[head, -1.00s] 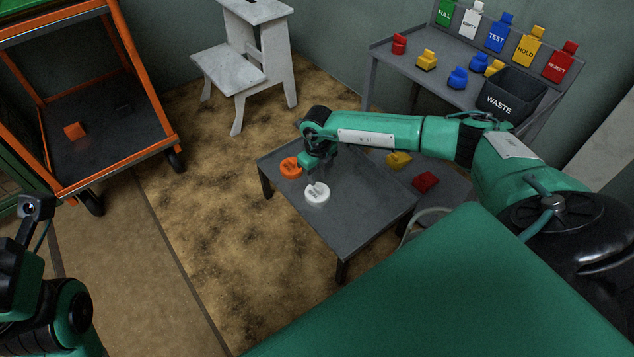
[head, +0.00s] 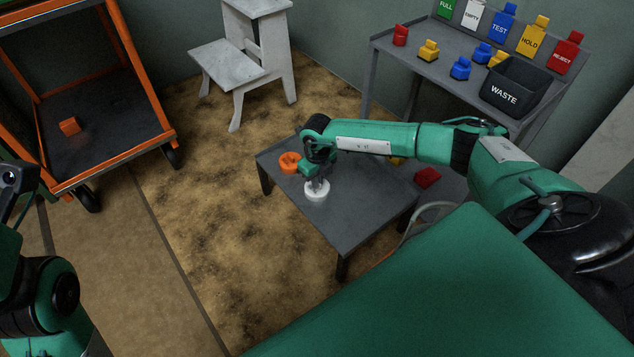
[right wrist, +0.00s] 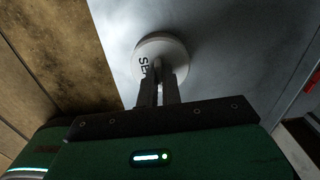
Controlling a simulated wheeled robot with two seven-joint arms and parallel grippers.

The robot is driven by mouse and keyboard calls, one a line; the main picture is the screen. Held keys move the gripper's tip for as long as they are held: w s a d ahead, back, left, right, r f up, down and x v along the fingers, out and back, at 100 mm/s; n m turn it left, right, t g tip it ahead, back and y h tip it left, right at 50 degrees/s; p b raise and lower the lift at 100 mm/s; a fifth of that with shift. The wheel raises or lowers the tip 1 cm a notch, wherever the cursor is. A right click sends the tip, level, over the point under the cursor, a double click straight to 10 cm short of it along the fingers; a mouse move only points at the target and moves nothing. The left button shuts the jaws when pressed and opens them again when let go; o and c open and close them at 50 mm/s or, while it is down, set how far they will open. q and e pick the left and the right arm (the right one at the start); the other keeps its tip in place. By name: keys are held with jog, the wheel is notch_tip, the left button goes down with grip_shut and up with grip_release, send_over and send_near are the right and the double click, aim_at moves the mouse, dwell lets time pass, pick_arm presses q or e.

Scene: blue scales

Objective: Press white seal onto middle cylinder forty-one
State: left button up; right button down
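The white seal (head: 316,190) sits on the low dark grey table, round, with lettering partly visible in the right wrist view (right wrist: 160,52). My right gripper (head: 318,182) is down at the seal. In the right wrist view its two fingers (right wrist: 158,88) are close together, with a narrow pale strip between them at the seal's middle. Whether they grip it cannot be told. An orange round piece (head: 289,163) lies left of the gripper on the same table. No number forty-one is readable, and I cannot pick out the middle cylinder. My left arm shows at the left edge; its fingers are out of view.
The low table (head: 350,232) has free room at its front. A red block (head: 427,177) is at its right. A back bench (head: 400,58) holds coloured pieces and a WASTE bin (head: 505,95). An orange-framed cart (head: 150,85) and a grey step stool (head: 235,65) stand behind.

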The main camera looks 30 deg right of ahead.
jog(key=shift+r+p, duration=1.9)
jog(key=shift+r, duration=0.15)
